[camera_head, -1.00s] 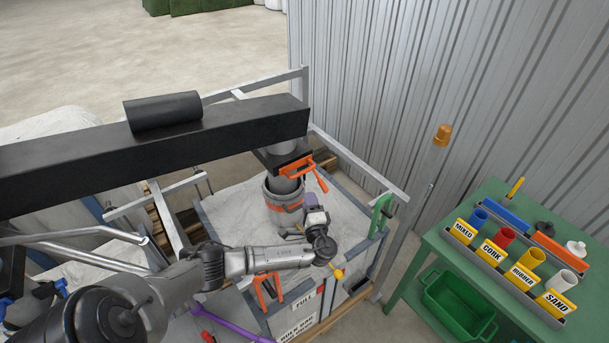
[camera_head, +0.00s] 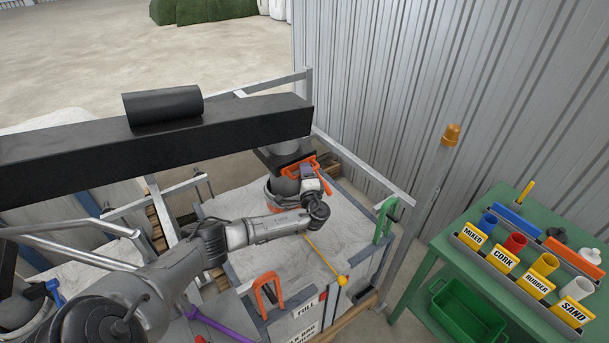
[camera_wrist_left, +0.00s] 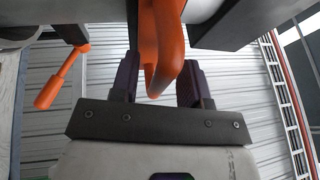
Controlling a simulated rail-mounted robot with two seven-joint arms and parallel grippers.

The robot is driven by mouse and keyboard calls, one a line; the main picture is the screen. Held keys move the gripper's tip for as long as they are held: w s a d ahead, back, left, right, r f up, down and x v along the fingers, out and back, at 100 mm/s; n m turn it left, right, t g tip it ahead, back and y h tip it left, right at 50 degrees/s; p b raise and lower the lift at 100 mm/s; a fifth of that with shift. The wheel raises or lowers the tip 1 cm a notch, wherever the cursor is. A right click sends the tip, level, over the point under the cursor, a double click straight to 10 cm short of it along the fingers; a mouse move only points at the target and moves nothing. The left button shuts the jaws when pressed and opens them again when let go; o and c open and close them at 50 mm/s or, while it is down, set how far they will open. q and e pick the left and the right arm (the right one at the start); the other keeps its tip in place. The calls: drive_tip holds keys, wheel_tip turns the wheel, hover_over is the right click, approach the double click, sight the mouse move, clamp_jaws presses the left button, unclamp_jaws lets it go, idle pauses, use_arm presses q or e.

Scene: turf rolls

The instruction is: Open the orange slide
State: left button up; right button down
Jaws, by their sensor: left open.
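The orange slide (camera_head: 296,166) sits under the black beam, on the spout above a grey bucket (camera_head: 281,191). In the left wrist view its orange loop handle (camera_wrist_left: 166,50) hangs down between the two dark fingers of my left gripper (camera_wrist_left: 158,78). The fingers are apart, one on each side of the handle; whether either touches it I cannot tell. In the head view my left gripper (camera_head: 308,175) is at the slide's front and partly covers it. My right gripper is not in view.
An orange lever (camera_wrist_left: 62,78) hangs left of the handle in the wrist view. The black beam (camera_head: 230,120) runs close above.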

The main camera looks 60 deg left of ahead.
use_arm(q)
drive_tip(key=shift+c, duration=0.4)
clamp_jaws()
